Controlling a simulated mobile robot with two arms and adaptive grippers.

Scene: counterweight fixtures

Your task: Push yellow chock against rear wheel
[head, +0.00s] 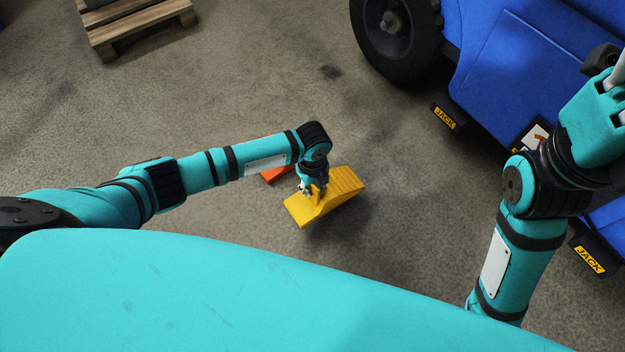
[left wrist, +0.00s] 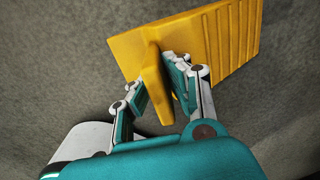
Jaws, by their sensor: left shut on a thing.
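The yellow chock (head: 342,189) is a ribbed wedge held by my left gripper (head: 314,190). In the left wrist view the two fingers (left wrist: 158,88) are shut on a raised rib of the chock (left wrist: 232,40). A shadow lies on the floor below and right of the chock, so it appears to be off the floor. A black wheel (head: 397,40) on the blue vehicle (head: 510,60) stands at the top, well apart from the chock. I cannot tell whether it is the rear wheel. My right arm is at the right; its fingers are not clearly seen.
An orange-red object (head: 274,173) is partly hidden behind my left forearm. Black pads marked JACK (head: 446,117) stick out along the vehicle's side, with another at the lower right (head: 590,260). A wooden pallet (head: 135,25) lies at the top left. Bare floor lies between chock and wheel.

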